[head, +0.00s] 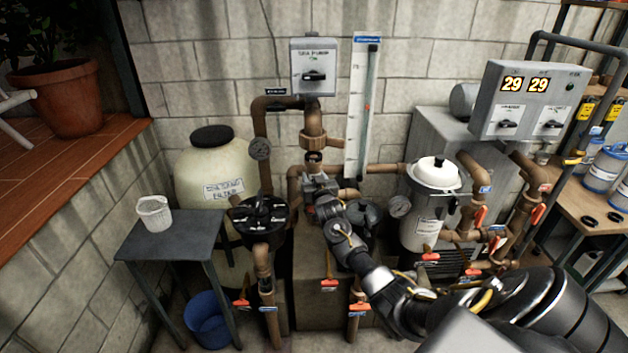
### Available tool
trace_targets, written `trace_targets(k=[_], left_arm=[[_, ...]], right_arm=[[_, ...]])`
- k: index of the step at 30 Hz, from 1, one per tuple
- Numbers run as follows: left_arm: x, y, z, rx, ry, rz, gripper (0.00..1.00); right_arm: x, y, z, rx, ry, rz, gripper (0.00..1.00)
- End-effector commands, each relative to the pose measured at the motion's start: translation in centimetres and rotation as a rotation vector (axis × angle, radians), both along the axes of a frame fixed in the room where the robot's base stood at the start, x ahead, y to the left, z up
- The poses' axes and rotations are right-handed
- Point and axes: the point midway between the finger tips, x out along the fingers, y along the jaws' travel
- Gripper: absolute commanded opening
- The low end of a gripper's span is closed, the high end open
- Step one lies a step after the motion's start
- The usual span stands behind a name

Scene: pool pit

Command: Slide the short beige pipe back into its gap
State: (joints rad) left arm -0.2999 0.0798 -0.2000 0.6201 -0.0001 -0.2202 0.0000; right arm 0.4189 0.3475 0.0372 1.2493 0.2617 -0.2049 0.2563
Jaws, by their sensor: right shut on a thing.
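The short beige pipe (314,158) stands roughly upright in my right gripper (318,182), with its upper end showing above the jaws. My right gripper is shut on it; its arm comes in from the lower right. The upper brown pipe fitting (314,139) is just above the short pipe's top and looks nearly in line with it. I cannot tell whether the two touch. The short pipe's lower end and whatever is beneath it are hidden behind my gripper and wrist. My left gripper is not in view.
A beige filter tank (215,165) and a black valve head (262,216) stand left of my gripper. A white-lidded pump strainer (434,176) with a gauge is at right. A grey side table (175,240) bears a white basket (154,213). A tall scale panel (361,110) hangs behind.

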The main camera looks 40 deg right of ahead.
Motion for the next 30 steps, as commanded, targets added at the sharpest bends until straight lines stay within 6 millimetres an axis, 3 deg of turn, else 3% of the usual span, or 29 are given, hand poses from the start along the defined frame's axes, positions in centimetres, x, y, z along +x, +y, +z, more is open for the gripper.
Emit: trace_targets(k=[30], left_arm=[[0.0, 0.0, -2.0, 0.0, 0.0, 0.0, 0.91]], right_arm=[[1.9, -1.5, 0.1, 0.0, -0.001, 0.0, 0.21]])
